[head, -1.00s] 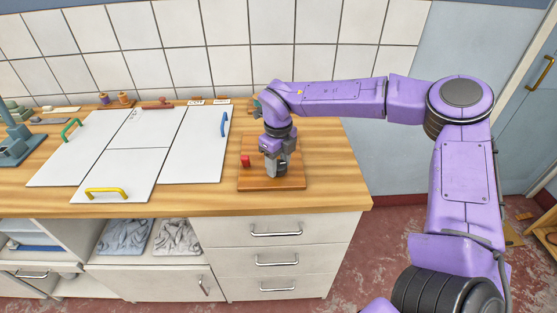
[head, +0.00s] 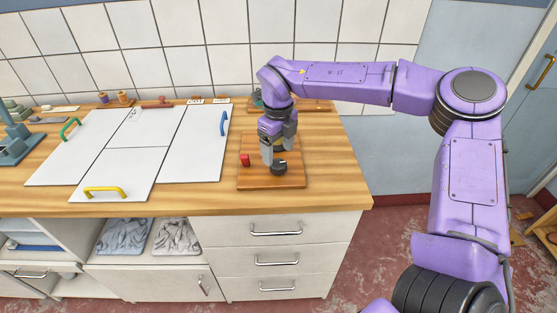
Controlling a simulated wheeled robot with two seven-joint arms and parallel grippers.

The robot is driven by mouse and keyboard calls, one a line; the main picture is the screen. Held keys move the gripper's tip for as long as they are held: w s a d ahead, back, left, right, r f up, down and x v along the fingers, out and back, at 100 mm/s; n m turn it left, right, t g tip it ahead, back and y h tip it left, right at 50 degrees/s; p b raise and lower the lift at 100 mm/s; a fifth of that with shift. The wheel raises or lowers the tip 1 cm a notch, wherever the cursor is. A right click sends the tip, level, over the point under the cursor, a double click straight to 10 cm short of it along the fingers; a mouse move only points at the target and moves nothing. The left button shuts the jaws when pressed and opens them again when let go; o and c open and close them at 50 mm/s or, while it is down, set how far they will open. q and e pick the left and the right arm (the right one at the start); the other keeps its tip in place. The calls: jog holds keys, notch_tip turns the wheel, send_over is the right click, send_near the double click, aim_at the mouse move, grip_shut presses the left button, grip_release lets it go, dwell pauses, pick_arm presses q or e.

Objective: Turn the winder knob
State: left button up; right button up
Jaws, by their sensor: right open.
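A small black round knob (head: 279,168) sits on the wooden board (head: 258,182) near the right end of the worktop. I take it for the winder knob. My right gripper (head: 279,152) points down over the board, just behind and above this knob. Its grey fingers are apart, with nothing held between them. Another dark part shows partly behind the fingers, and I cannot tell its shape. Whether a finger touches the knob is not clear. My left gripper is not in view.
The worktop (head: 335,180) is clear right of the board.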

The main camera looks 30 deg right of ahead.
aim_at(278, 163)
notch_tip(278, 163, up, 6)
jog(key=shift+r, duration=0.1)
dwell(0.4)
